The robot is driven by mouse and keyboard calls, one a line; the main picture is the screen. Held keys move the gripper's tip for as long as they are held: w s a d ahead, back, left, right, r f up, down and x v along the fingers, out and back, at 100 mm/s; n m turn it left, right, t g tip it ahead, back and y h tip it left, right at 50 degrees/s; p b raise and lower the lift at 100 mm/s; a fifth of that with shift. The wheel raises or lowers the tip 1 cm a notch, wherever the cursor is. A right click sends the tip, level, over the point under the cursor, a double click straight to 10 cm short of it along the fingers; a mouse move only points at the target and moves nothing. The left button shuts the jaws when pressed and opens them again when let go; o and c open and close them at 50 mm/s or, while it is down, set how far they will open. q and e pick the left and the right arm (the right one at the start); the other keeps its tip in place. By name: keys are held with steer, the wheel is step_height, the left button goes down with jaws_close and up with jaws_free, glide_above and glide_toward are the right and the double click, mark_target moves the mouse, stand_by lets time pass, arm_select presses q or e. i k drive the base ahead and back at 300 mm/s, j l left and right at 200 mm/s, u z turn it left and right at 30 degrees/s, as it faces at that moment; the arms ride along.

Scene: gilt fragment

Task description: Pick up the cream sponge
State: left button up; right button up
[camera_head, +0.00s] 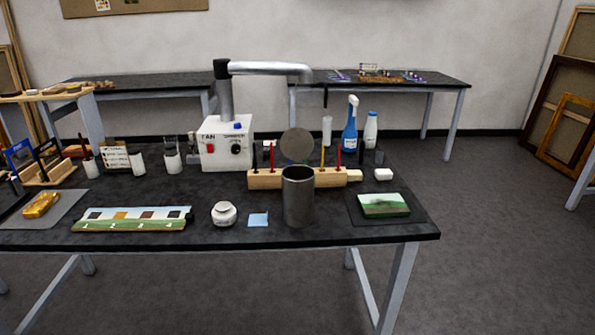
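A small cream-white block with rounded edges, which looks like the cream sponge (384,174), lies on the dark table (330,236) toward its right end. It sits just right of a wooden holder (264,180) and behind a small green landscape painting (384,204). Its top and front are unobstructed. Neither of my grippers is in view.
A metal cylinder (298,198) stands at the table's front edge, before the wooden holder. A blue spray bottle (350,128) and a white bottle (370,130) stand behind the sponge. A white fan box (226,146) is left of centre. Floor to the right is clear.

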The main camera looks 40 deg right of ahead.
mark_target(352, 175)
steer(key=l+u, duration=0.2)
steer(key=l, duration=0.3)
steer(key=l+u, duration=0.2)
steer(key=l, duration=0.25)
steer(key=l+u, duration=0.2)
steer(key=l, duration=0.25)
steer(key=k+l+u, duration=0.2)
steer(key=l, duration=0.25)
steer(key=k+l+u, duration=0.2)
steer(key=l, duration=0.3)
steer(key=l+u, duration=0.2)
steer(key=l, duration=0.25)
